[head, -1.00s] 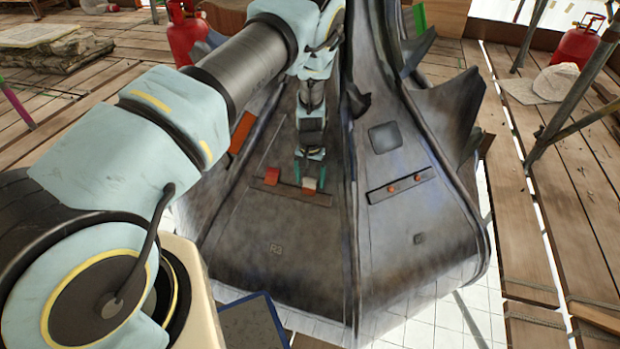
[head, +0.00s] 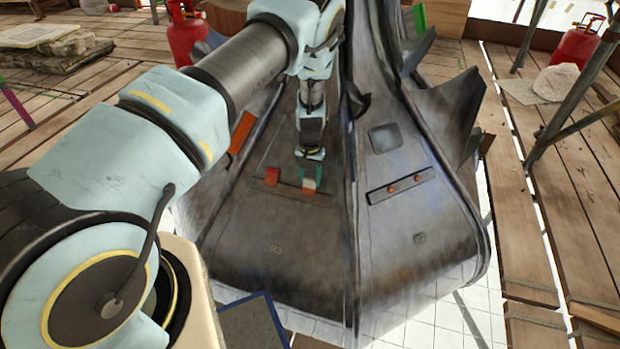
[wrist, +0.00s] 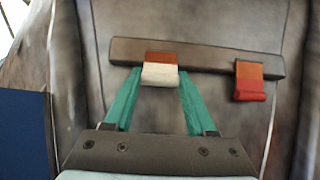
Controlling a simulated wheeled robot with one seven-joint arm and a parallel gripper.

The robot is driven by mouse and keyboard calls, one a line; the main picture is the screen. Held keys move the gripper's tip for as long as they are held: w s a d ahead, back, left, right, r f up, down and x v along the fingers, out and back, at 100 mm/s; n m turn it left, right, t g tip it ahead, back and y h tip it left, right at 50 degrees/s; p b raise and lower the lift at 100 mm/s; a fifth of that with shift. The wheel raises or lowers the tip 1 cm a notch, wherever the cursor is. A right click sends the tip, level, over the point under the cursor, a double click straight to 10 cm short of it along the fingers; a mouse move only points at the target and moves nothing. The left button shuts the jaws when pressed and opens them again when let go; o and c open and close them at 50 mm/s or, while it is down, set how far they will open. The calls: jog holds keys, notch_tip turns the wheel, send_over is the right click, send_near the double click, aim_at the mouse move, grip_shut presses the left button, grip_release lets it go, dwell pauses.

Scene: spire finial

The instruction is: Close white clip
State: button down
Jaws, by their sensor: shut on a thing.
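The white clip (head: 309,184) sits on a dark bar on the left front panel of the grey metal spire piece. In the wrist view the white clip (wrist: 160,73) has an orange upper part and a white lower part. My gripper (head: 309,190) reaches down to it from above in the head view. In the wrist view the two teal fingers of my gripper (wrist: 159,72) lie on either side of the clip, shut on it. The clip is still on its bar (wrist: 215,60). The exact finger contact is hard to see.
A red-orange clip (wrist: 250,80) is on the same bar beside the white one; it also shows in the head view (head: 272,176). Another bar with two orange studs (head: 397,188) is on the right panel. Red gas cylinders stand farther back on the plank floor.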

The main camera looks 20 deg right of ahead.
aim_at(313, 177)
jog(key=shift+w+d+f+g+b, duration=0.25)
jog(key=shift+f+g+b, duration=0.1)
jog(key=shift+b, duration=0.35)
jog(key=g+y+b, duration=0.1)
jog(key=b, duration=0.2)
jog(key=w+d+f+g+y+b, duration=0.1)
jog(key=b, duration=0.2)
jog(key=shift+d+g+y+b, duration=0.15)
jog(key=shift+g+y+b, duration=0.2)
jog(key=shift+b, duration=0.55)
jog(key=shift+w+r+y+b, duration=0.1)
jog(key=shift+y+b, duration=0.15)
jog(key=shift+b, duration=0.05)
jog(key=shift+r, duration=0.15)
jog(key=shift+c, duration=1.1)
grip_release()
jog(key=p+v, duration=0.1)
jog(key=v, duration=0.9)
jog(key=shift+w+r, duration=0.15)
jog(key=shift+r, duration=0.2)
